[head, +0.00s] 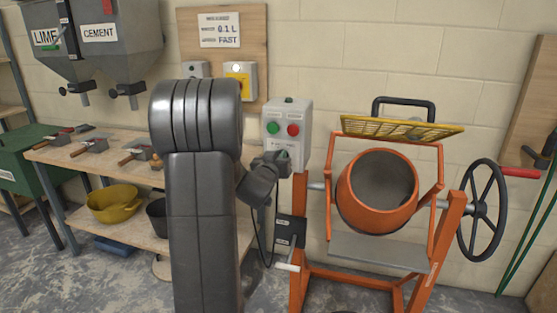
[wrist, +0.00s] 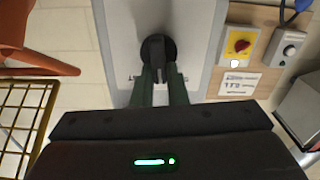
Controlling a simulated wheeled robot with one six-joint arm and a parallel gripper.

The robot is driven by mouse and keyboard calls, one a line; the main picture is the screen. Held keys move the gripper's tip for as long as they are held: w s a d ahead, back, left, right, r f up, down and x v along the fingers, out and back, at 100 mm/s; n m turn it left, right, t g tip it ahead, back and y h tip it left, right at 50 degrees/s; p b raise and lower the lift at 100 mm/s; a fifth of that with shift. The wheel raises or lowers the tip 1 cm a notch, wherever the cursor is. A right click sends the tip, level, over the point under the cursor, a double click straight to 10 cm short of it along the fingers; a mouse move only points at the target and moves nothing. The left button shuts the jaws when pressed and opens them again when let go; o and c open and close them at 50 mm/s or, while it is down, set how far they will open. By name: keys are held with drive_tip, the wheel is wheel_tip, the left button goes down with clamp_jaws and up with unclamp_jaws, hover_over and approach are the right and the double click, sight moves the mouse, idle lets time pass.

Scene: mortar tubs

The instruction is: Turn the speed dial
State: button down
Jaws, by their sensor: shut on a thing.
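The speed dial (wrist: 158,47) is a round black knob with a raised grip on the pale grey control box (wrist: 190,22). In the wrist view my gripper (wrist: 160,76) is shut on the dial's grip, one finger on each side. Lettering beside the dial is partly covered by the fingers and cannot be read. In the head view the control box (head: 301,117) carries a green and a red button. My gripper (head: 284,164) is at the box's lower front and hides the dial there.
An orange mixer drum (head: 377,190) with a yellow grate (head: 402,127) stands right of the box. A black handwheel (head: 483,208) is beyond it. A bench (head: 95,150) with trowels is at left.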

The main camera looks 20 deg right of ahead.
drive_tip(key=m+b, duration=0.4)
drive_tip(key=m, duration=0.1)
drive_tip(key=m+b, duration=0.2)
drive_tip(key=m, duration=0.1)
drive_tip(key=shift+s+d+f+b, duration=0.25)
drive_tip(key=shift+s+d+b, duration=0.05)
drive_tip(key=shift+d+b, duration=0.1)
drive_tip(key=shift+m, duration=0.3)
drive_tip(key=c, duration=1.4)
unclamp_jaws()
drive_tip(key=shift+c, duration=0.2)
drive_tip(key=v, duration=1.4)
drive_tip(key=shift+w+d, duration=0.1)
